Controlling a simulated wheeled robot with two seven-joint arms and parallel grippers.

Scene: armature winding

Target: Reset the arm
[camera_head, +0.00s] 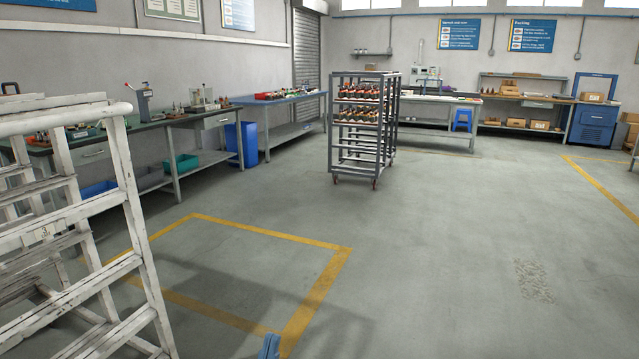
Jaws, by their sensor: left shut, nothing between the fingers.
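A small blue part of my left gripper (268,347) shows at the bottom edge of the head view, left of the middle. It is shut with nothing in it, above the grey floor and near the front corner of a yellow floor marking. The rest of my left arm is out of the picture. My right gripper and right arm are not in view.
A white, worn rack with ladder-like rails (135,225) stands close at the left. A wheeled rack (336,130) with several wound parts stands ahead. Workbenches (75,140) line the left wall, with a blue bin (242,145) beside them. The floor (450,250) at centre and right is clear.

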